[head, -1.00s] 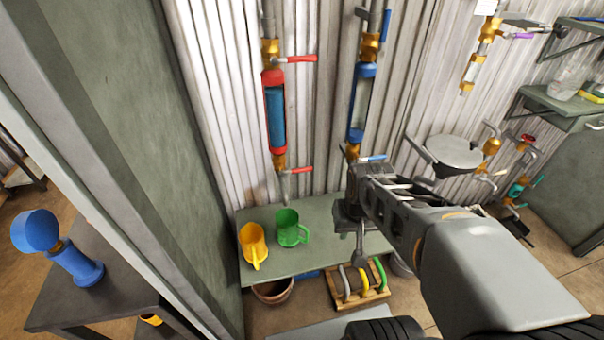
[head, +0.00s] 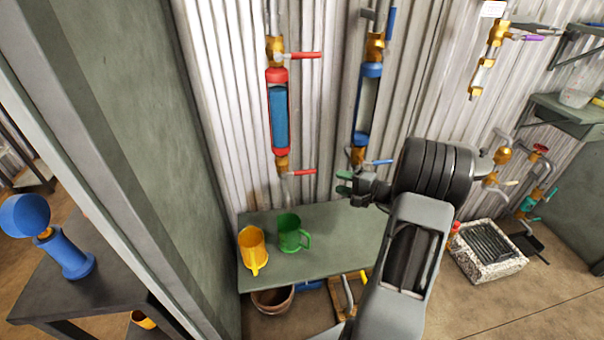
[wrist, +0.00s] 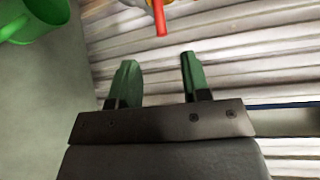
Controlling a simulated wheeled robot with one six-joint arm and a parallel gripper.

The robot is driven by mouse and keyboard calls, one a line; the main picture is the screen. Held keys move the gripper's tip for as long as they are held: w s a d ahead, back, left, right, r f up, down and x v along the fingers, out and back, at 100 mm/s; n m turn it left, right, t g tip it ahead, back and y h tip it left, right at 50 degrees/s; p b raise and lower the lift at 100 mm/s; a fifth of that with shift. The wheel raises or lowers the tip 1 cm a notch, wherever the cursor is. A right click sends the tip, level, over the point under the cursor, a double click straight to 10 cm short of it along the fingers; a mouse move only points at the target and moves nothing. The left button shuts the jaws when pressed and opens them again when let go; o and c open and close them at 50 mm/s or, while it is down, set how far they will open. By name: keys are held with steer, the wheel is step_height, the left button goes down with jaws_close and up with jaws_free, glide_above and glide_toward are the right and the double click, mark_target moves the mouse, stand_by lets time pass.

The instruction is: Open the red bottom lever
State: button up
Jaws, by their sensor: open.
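The red bottom lever (head: 302,172) sticks out to the right from the brass valve under the red-framed blue cylinder (head: 279,118), above the green bench. It also shows in the wrist view as a red bar (wrist: 160,18) at the top, just beyond the fingers. My gripper (head: 345,182) is to the right of the lever and slightly lower in the head view, apart from it. In the wrist view my gripper (wrist: 157,82) has its two green fingers spread, with only corrugated wall between them.
A red top lever (head: 305,55) sits above the cylinder. A second pipe with a blue lever (head: 378,162) stands close to my gripper. A yellow mug (head: 252,248) and a green mug (head: 290,232) stand on the bench (head: 335,235). A grey-green wall (head: 130,130) bounds the left.

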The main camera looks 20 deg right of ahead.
mark_target(308, 173)
steer(key=x, duration=1.3)
steer(key=shift+w+a+p, duration=0.25)
steer(key=shift+p, duration=0.1)
steer(key=shift+c, duration=0.2)
jaws_close()
steer(key=shift+d, duration=0.1)
